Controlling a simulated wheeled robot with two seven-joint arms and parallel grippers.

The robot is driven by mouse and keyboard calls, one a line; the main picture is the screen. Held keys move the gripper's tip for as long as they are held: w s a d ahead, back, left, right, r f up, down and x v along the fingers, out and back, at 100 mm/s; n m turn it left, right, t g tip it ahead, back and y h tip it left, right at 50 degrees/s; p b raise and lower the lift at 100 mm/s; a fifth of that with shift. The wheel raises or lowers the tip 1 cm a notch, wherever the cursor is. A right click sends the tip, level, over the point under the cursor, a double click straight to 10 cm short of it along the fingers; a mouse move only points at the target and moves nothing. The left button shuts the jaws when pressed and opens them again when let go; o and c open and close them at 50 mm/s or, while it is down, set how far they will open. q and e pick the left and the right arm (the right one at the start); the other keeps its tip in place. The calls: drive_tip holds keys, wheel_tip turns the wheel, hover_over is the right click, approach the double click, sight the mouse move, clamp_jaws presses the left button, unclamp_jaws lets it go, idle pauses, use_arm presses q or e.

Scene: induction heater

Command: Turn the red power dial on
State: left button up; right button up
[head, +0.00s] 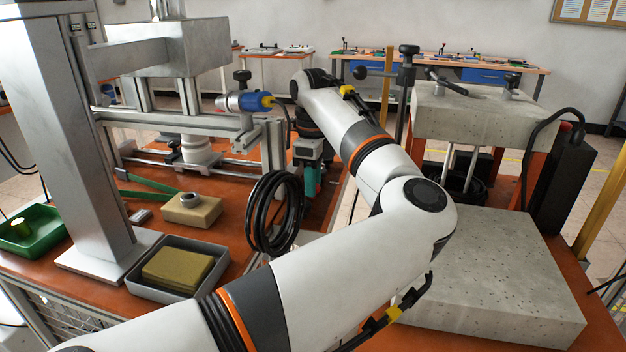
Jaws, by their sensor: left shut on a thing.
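My left arm comes in from the bottom left, bends at the elbow and reaches to the far side of the orange bench. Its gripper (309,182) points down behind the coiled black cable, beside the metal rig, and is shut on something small. I cannot make out the red power dial itself; what lies between the fingers is hidden, and I take it to be the dial. How far the dial is turned cannot be seen. My right gripper is not in view.
The coiled black cable (275,213) stands just in front of the gripper. A blue and yellow cylinder (246,101) sticks out to its left. A grey tray (203,252) with a yellow block, a green tray (30,236) and a stone slab (500,285) occupy the near benches.

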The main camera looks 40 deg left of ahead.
use_arm(q)
drive_tip(key=o, duration=1)
drive_tip(key=shift+c, duration=0.2)
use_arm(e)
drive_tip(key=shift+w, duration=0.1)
use_arm(q)
drive_tip(key=shift+r, duration=0.1)
drive_tip(key=shift+r, duration=0.25)
wheel_tip(320, 180, up, 11)
drive_tip(key=p, duration=0.1)
drive_tip(key=shift+r, duration=0.2)
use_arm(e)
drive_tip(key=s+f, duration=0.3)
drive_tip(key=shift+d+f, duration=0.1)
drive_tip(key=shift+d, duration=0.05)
use_arm(q)
drive_tip(key=shift+r, duration=0.1)
